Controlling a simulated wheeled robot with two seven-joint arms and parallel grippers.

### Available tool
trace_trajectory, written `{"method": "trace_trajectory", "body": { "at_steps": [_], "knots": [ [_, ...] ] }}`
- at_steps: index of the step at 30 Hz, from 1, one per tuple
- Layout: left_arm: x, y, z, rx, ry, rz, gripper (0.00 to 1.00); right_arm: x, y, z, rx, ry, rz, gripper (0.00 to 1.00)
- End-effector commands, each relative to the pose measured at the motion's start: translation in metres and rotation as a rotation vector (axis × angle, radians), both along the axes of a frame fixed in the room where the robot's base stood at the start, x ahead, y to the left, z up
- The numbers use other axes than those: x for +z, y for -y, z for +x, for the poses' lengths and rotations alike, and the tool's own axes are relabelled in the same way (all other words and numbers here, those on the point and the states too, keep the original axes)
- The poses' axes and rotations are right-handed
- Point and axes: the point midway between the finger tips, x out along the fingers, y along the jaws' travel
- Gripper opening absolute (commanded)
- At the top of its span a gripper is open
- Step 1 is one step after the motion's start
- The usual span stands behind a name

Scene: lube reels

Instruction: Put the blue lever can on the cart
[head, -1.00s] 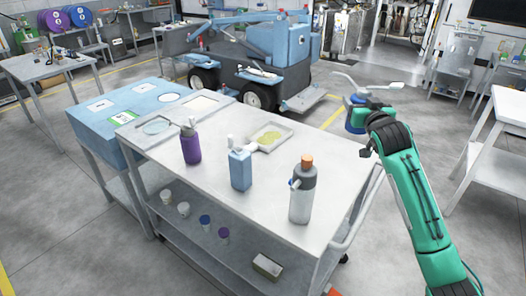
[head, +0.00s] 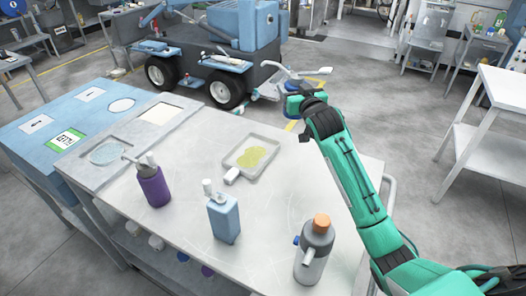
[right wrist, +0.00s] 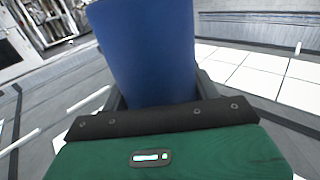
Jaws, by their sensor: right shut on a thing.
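The blue lever can (head: 293,104), with a pale spout and lever on top, is held up by my right gripper (head: 303,101). In the head view it appears just past the far edge of the grey cart (head: 275,190), with my green arm reaching over the cart's right part. The right wrist view shows the can's plain blue side (right wrist: 148,50) between the jaws (right wrist: 155,100), which are shut on it. The arm hides part of the can in the head view. My left gripper is not in view.
On the cart stand a purple pump bottle (head: 153,187), a blue jug (head: 223,218), a grey bottle with orange cap (head: 314,252) and a shallow tray (head: 234,160) with yellowish liquid. A blue table (head: 25,150) adjoins at left. The cart's middle right has free room.

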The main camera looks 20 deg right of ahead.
Motion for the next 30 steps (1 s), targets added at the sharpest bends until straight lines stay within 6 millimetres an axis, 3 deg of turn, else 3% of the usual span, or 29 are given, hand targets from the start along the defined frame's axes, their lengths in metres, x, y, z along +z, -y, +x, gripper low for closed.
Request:
{"method": "trace_trajectory", "body": {
  "at_steps": [3, 7, 11, 15, 19, 30],
  "knots": [
    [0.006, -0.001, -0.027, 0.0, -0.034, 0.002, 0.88, -0.03, -0.001, 0.0, 0.0, -0.007, 0.002, 0.22],
    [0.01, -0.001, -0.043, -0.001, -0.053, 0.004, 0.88, -0.064, 0.0, -0.001, 0.0, -0.006, 0.001, 0.22],
    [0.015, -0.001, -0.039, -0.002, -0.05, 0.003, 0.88, -0.098, 0.0, -0.001, 0.0, -0.006, 0.002, 0.22],
    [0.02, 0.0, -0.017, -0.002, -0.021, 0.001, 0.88, -0.126, 0.0, -0.001, 0.0, -0.003, 0.002, 0.22],
    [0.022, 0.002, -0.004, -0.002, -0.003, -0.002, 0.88, -0.138, 0.0, 0.0, 0.0, 0.001, 0.001, 0.22],
    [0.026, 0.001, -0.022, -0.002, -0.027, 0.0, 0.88, -0.181, 0.0, 0.0, 0.0, -0.001, 0.001, 0.22]
  ]
}}
